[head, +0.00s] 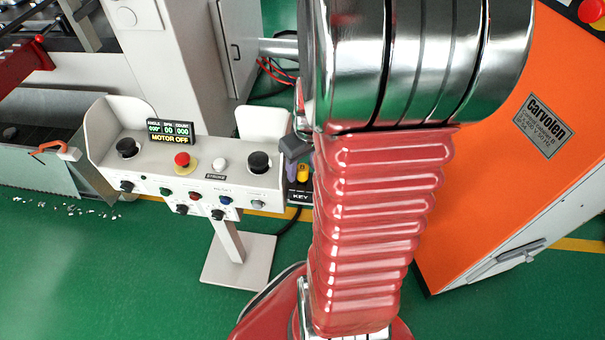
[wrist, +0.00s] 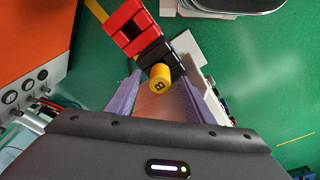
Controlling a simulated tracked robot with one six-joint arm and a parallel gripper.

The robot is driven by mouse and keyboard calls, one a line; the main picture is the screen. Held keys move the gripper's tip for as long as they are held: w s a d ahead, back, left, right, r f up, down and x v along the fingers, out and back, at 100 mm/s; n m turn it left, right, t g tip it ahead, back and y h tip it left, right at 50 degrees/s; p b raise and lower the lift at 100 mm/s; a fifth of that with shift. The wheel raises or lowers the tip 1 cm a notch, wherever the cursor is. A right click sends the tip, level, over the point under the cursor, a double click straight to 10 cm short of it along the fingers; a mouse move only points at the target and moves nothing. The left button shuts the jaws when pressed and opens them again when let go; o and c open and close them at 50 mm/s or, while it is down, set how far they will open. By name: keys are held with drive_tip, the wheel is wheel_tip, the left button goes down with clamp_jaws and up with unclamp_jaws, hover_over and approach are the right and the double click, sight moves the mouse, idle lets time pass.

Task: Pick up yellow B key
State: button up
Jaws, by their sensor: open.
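The yellow B key (wrist: 160,84) shows end-on in the wrist view, with a black B on its round face. It sits at a black key holder (wrist: 152,52) and lies between my gripper's two purple fingers. My gripper (wrist: 160,68) is open, with a finger on each side of the key; I cannot tell whether either touches it. In the head view the yellow key (head: 303,173) shows above the KEY label (head: 300,196), close below the visible part of my gripper (head: 296,148). My arm hides much of the area to the right.
A red part (wrist: 125,25) adjoins the holder in the wrist view. The control panel (head: 190,178), with knobs and buttons, stands left of the keys; its display reads MOTOR OFF. An orange cabinet (head: 490,190) stands at right. Green floor is open in front.

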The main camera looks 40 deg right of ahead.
drive_tip(key=shift+w+f, duration=0.15)
drive_tip(key=shift+f, duration=0.75)
drive_tip(key=shift+c, duration=0.5)
drive_tip(key=c, duration=1.1)
